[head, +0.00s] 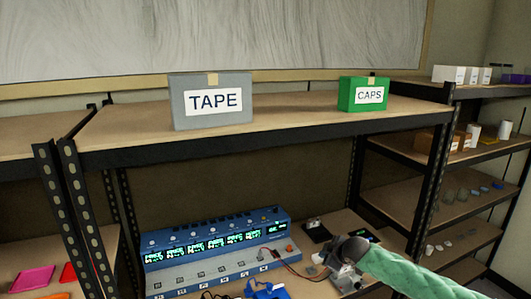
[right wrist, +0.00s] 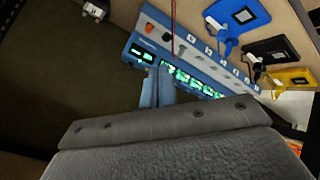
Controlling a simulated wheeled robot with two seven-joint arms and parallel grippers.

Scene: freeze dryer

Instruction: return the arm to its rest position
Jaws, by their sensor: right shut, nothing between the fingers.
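My right arm, in a green sleeve, comes in from the lower right of the head view. Its gripper (head: 345,275) is over the right part of the lower shelf, right of a blue device with several lit displays (head: 225,243). In the right wrist view my right gripper (right wrist: 158,88) is shut and empty, its two fingers together in front of the blue device (right wrist: 185,75). The gap between fingers and device cannot be told. My left gripper is in neither view.
Above is a shelf board (head: 290,121) with a grey TAPE box (head: 211,118) and a green CAPS box (head: 350,100). A rack post (head: 85,215) stands at left. Wires and a blue gadget (head: 266,291) lie before the device. More shelves (head: 470,145) stand at right.

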